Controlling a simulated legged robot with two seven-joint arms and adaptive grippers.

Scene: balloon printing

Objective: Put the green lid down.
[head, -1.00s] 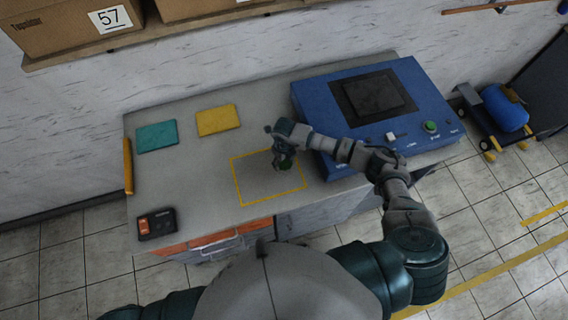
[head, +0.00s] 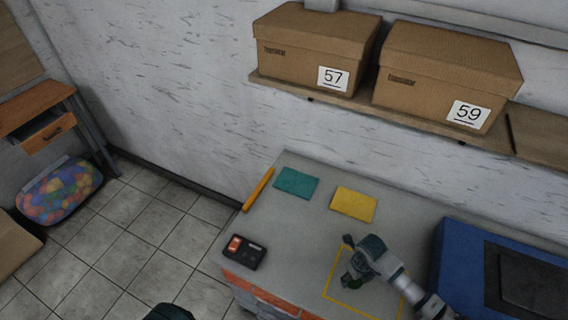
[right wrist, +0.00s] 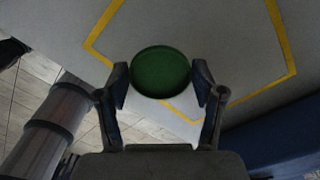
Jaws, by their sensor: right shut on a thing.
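The green lid (right wrist: 161,72) is round and dark green, between the two fingers of my right gripper (right wrist: 161,80) in the right wrist view. My right gripper is shut on it. In the head view my right gripper (head: 350,278) is over the yellow-outlined square (head: 333,262) on the grey table (head: 300,225), and the lid (head: 352,281) is mostly hidden below it. I cannot tell whether the lid touches the table.
A teal pad (head: 297,182) and a yellow pad (head: 353,204) lie at the back of the table. A black device with an orange switch (head: 244,251) is near the left edge. A blue machine (head: 462,262) stands on the right. Boxes (head: 318,50) sit on a shelf above.

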